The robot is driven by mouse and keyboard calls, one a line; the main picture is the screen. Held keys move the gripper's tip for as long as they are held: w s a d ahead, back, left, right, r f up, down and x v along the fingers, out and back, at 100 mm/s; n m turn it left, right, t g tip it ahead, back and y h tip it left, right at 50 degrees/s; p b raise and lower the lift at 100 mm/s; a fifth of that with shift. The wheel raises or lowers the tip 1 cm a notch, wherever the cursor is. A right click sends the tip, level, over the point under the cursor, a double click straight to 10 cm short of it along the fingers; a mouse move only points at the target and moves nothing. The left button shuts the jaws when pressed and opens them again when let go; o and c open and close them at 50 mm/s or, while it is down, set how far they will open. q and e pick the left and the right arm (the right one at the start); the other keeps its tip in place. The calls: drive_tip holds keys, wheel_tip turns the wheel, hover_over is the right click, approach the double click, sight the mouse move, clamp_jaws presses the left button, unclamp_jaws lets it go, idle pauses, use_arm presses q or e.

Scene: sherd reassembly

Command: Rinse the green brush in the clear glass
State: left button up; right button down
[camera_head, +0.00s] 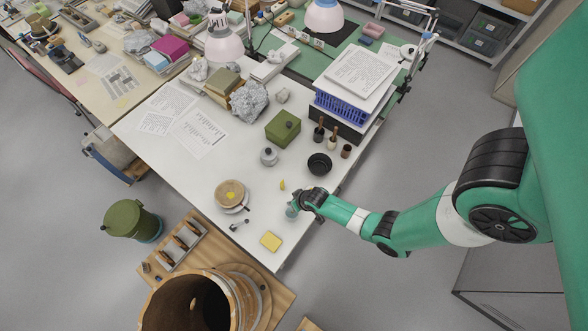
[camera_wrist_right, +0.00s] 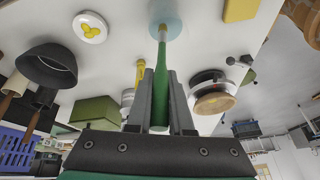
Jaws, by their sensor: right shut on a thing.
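My right gripper (camera_head: 297,206) reaches in from the right over the front part of the white table. In the right wrist view my right gripper (camera_wrist_right: 160,92) is shut on the green brush (camera_wrist_right: 158,85), gripping its green handle. The brush's slim end points away from the gripper to the clear glass (camera_wrist_right: 172,18), which looks like a pale blue see-through disc. The brush end overlaps the glass; how deep it sits is unclear. The glass also shows in the head view (camera_head: 291,212), partly hidden by the gripper. My left gripper is not in view.
A yellow sponge (camera_head: 270,241) lies near the front edge. A black bowl (camera_head: 319,163), a green box (camera_head: 283,128) and a round tan-topped piece (camera_head: 230,193) stand around. A white dish with yellow blobs (camera_wrist_right: 90,27) is near the glass.

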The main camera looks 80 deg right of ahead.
wheel_tip(320, 180, down, 4)
drive_tip(key=b, duration=0.2)
drive_tip(key=shift+w+a+r+b, duration=0.1)
drive_tip(key=shift+w+r+b, duration=0.1)
drive_tip(key=shift+b, duration=0.2)
drive_tip(key=shift+a, duration=0.1)
